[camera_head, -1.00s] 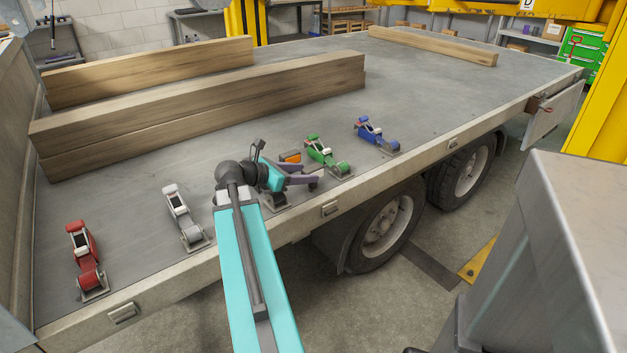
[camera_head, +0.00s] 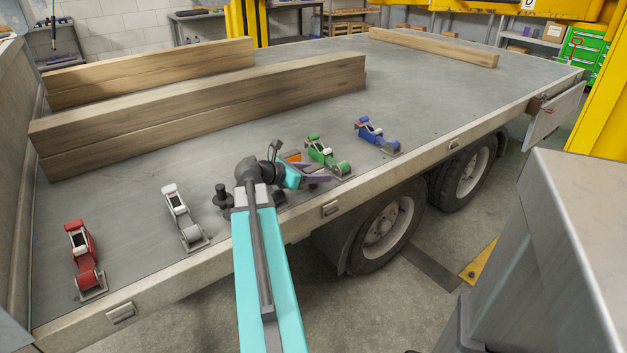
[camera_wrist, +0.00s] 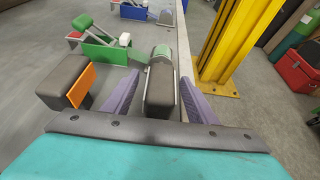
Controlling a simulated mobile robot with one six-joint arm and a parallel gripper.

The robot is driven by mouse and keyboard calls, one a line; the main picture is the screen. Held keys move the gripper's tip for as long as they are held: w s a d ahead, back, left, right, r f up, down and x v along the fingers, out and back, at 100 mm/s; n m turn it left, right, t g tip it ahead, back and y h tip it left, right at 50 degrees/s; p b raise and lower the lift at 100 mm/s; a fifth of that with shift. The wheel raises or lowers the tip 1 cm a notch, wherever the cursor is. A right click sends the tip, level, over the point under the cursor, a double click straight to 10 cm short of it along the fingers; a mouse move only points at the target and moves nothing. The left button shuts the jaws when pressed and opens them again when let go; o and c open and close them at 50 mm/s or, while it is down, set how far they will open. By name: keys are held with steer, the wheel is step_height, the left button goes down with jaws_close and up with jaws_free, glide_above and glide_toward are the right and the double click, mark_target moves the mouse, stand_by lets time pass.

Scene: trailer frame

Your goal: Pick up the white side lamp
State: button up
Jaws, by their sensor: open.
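The white side lamp (camera_head: 183,217) stands on the trailer deck near its front edge, left of my arm, with a white upper body and a grey rounded end toward the edge. It is not visible in the wrist view. My gripper (camera_wrist: 158,80) is open, its purple fingers well to the right of the white lamp, beside the green one. In the wrist view a dark grey block (camera_wrist: 160,88) lies between the fingers, not clamped. An orange-and-grey unit (camera_wrist: 66,80) is left of them. My arm partly hides this spot in the head view.
A red lamp (camera_head: 83,258) stands at the far left, a green one (camera_head: 325,156) and a blue one (camera_head: 376,134) to the right. Stacked wooden beams (camera_head: 200,105) lie behind. A yellow post (camera_wrist: 225,45) rises beyond the deck edge. Deck between white and red lamps is clear.

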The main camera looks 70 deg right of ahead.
steer(key=shift+x, duration=1.45)
steer(key=c, duration=1.2)
steer(key=shift+c, duration=0.2)
steer(key=shift+r, duration=0.1)
